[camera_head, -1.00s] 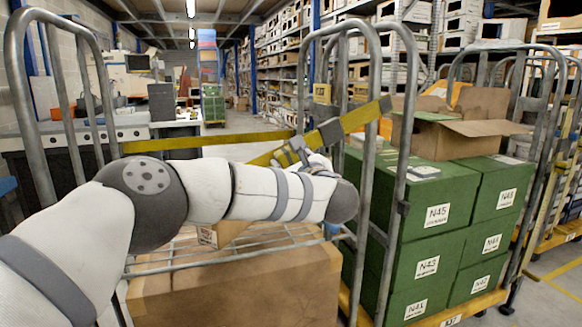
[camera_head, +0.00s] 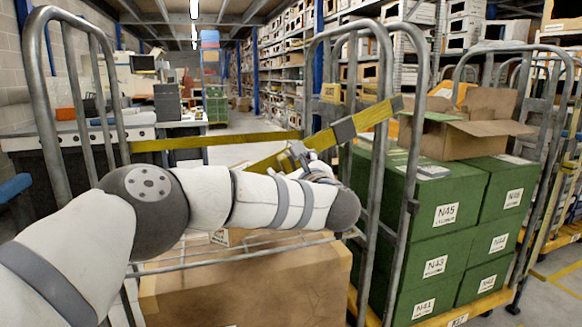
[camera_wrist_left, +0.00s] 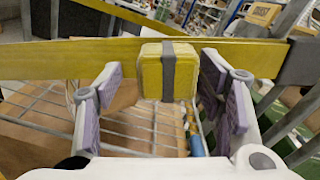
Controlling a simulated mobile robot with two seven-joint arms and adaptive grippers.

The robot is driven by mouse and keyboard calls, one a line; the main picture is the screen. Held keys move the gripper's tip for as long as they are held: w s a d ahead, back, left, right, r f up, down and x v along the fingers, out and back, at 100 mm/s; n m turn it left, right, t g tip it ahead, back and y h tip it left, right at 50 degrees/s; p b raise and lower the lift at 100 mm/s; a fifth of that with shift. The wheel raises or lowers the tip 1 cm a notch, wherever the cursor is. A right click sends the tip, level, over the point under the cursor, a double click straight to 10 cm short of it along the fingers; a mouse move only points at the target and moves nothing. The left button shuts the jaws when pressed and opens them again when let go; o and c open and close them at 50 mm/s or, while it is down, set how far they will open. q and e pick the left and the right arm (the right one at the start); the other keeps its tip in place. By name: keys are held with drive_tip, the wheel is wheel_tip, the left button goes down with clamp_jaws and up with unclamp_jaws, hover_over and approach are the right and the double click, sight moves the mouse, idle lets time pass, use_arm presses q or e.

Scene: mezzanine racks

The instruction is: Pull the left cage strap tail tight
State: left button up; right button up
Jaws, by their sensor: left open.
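The left cage (camera_head: 45,110) has a yellow strap (camera_head: 215,141) across its open front. At the right the strap rises in a slanted yellow length with a dark grey piece (camera_head: 343,130) on it. In the left wrist view the strap (camera_wrist_left: 60,58) runs across the picture. A yellow tab with a grey band (camera_wrist_left: 152,75), seemingly the strap tail, stands in front of it. My left gripper (camera_head: 300,160) is at the strap. In the wrist view its open fingers (camera_wrist_left: 160,92) stand either side of the tab, with gaps visible. My right gripper is not in view.
A wire shelf (camera_head: 240,252) and a large cardboard box (camera_head: 250,285) are below my left arm. Green boxes (camera_head: 437,215) and an open carton (camera_head: 470,130) fill the cage at the right. Cage posts (camera_head: 400,190) rise close to the right of my gripper.

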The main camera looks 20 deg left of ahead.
use_arm(q)
drive_tip(key=v, duration=1.2)
